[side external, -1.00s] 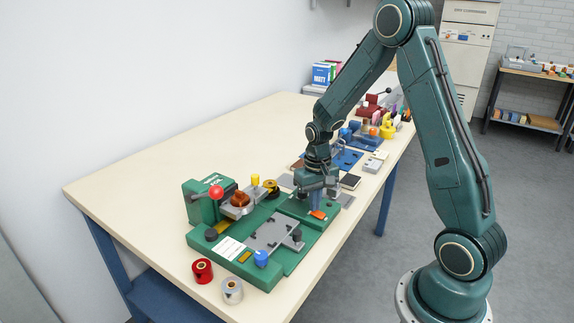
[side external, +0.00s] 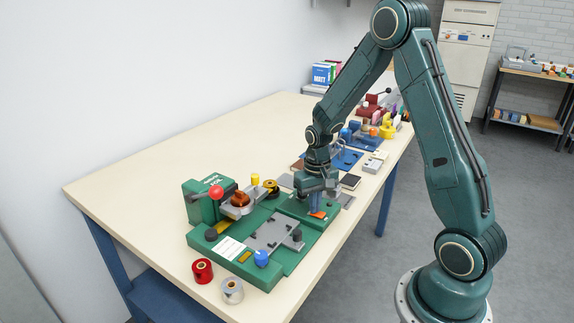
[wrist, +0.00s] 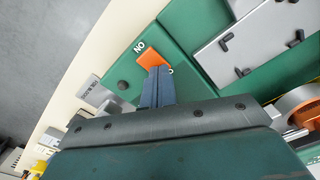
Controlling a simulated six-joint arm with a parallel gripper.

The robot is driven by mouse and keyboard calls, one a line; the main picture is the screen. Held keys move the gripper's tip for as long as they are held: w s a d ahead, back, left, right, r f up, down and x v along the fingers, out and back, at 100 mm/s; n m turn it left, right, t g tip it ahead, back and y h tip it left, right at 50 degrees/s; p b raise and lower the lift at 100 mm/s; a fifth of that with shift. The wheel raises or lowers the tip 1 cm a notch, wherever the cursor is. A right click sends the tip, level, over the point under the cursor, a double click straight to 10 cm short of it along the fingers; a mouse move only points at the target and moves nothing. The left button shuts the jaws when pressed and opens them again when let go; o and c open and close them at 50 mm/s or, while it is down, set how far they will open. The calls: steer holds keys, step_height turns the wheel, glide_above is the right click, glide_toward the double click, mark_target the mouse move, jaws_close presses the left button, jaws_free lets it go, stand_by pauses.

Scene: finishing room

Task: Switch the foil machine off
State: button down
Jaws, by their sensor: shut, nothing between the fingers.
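The green foil machine (side external: 290,262) stands on the near end of the table. Its orange rocker switch (side external: 318,214) is at the right side of its base. The switch also shows in the wrist view (wrist: 152,60), with "ON" printed at its upper left end; the marking at the other end is mostly hidden by my fingers. My gripper (side external: 316,205) points down over the switch. In the wrist view its shut, empty fingertips (wrist: 158,70) overlap the switch's lower right end. I cannot tell whether they touch it or which way it is tipped.
A red foil roll (side external: 202,271) and a silver roll (side external: 232,291) stand at the table's near edge. The machine has a red-knobbed lever (side external: 216,192) and a blue knob (side external: 261,258). Several tools stand farther back. The table's left part (side external: 150,180) is clear.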

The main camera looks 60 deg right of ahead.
steer(key=shift+r, duration=3.45)
steer(key=s+a+r+n+t, duration=0.1)
steer(key=s+a+r+n, duration=0.1)
steer(key=s+a+r, duration=0.3)
steer(key=s+a+r+n+t, duration=0.15)
steer(key=a+r, duration=0.25)
steer(key=r, duration=0.4)
steer(key=s+a+r+n+t, duration=0.2)
steer(key=s+a, duration=0.3)
steer(key=s, duration=0.6)
steer(key=shift+a+r+t, duration=0.4)
steer(key=shift+r+t, duration=0.15)
steer(key=shift+r, duration=0.35)
steer(key=shift+n, duration=0.25)
